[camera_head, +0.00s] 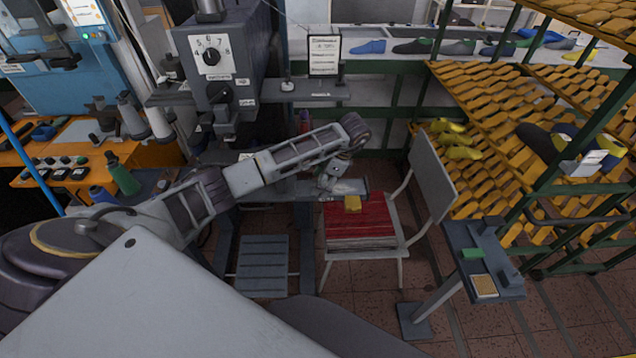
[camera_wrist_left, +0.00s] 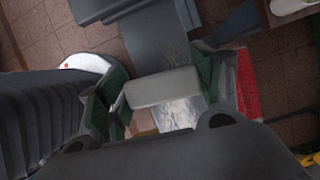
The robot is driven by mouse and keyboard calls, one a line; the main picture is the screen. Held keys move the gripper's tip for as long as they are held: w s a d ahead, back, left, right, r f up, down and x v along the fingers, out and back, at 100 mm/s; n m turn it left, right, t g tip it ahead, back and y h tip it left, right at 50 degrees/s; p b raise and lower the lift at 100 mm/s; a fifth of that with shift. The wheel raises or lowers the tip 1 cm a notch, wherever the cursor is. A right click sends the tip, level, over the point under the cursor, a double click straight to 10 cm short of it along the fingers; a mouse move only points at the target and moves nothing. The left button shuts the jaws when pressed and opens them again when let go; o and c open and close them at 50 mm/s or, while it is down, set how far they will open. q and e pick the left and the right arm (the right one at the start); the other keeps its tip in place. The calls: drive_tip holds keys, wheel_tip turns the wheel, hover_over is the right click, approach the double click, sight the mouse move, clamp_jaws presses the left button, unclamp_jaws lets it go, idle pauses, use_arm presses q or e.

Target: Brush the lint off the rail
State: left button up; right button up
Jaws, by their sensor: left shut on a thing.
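My left gripper (camera_head: 333,182) is over the right end of the grey rail (camera_head: 290,188) in the head view. In the left wrist view the gripper (camera_wrist_left: 162,90) is shut on a pale oblong block (camera_wrist_left: 163,87), its green-lined fingers at the two ends. The block's underside is hidden, so I cannot tell whether it has bristles or touches the rail. The rail also shows in the left wrist view (camera_wrist_left: 150,35). Whitish, streaky lint (camera_wrist_left: 182,115) lies on the rail beside the block. My right gripper is not in view.
A grey stand (camera_head: 462,240) holds a green block (camera_head: 473,254) and a tan pad (camera_head: 484,286). Racks of yellow lasts (camera_head: 490,90) fill the right.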

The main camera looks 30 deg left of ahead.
sight(342, 188)
use_arm(q)
drive_tip(key=shift+w+d+f+b, duration=0.15)
drive_tip(key=shift+w+d+b, duration=0.2)
drive_tip(key=shift+d, duration=0.4)
drive_tip(key=shift+d, duration=0.2)
drive_tip(key=shift+w+d, duration=0.55)
drive_tip(key=shift+d, duration=0.2)
drive_tip(key=shift+w+d, duration=0.35)
drive_tip(key=shift+d, duration=0.25)
drive_tip(key=shift+w+d+r+b, duration=0.1)
drive_tip(key=shift+w+d+b, duration=0.25)
drive_tip(key=shift+w+d, duration=0.25)
drive_tip(key=shift+w+d+r+b, duration=0.1)
drive_tip(key=shift+w+d+b, duration=0.3)
drive_tip(key=shift+d, duration=0.35)
